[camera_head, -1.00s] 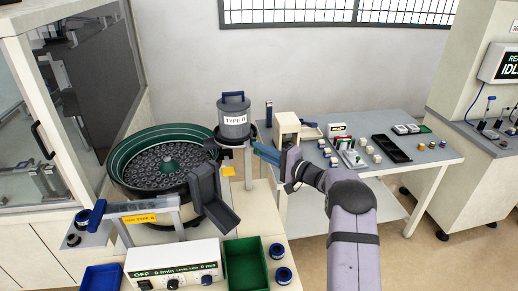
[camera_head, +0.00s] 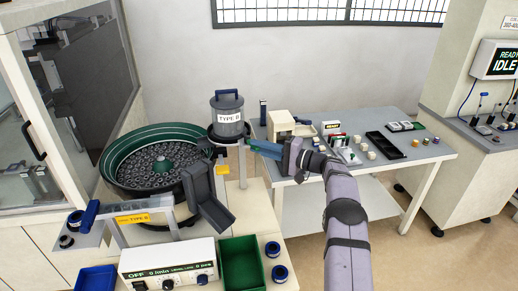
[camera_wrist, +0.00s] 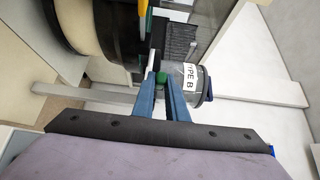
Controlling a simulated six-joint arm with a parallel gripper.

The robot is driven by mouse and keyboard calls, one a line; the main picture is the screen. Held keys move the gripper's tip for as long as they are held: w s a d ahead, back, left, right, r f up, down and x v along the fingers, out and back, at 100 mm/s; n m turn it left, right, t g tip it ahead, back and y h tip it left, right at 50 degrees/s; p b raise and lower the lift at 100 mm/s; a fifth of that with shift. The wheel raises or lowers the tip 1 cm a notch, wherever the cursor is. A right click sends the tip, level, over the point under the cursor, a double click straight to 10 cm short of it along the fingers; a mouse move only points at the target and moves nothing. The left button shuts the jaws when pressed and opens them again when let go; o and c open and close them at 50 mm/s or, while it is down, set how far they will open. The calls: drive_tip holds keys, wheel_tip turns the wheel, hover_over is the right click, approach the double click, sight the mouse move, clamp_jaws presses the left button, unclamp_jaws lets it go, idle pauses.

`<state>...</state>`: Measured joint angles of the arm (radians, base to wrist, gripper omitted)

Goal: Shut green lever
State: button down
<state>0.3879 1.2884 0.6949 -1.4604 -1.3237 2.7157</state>
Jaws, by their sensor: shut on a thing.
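A small green piece, taken as the green lever (camera_wrist: 161,76), shows between the blue fingertips of my gripper (camera_wrist: 160,80) in the wrist view. My gripper is shut on it, right beside the grey canister (camera_wrist: 198,84) marked TYPE B. In the head view my gripper (camera_head: 253,144) reaches in from the right, its blue fingers just below and right of the canister (camera_head: 229,117). The lever itself cannot be made out there; the fingers cover that spot.
The green-rimmed bowl feeder (camera_head: 120,165) full of dark parts stands left of the canister, with a dark chute (camera_head: 205,200) in front. A control box (camera_head: 168,263) and green bin (camera_head: 242,262) are nearer. A table (camera_head: 425,152) with small items stands to the right.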

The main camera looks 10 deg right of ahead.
idle(0.4)
drive_tip(key=c, duration=1.8)
unclamp_jaws()
drive_tip(key=shift+o, duration=0.2)
drive_tip(key=b+v, duration=0.1)
drive_tip(key=v, duration=0.6)
drive_tip(key=shift+b, duration=0.35)
drive_tip(key=shift+d, duration=0.15)
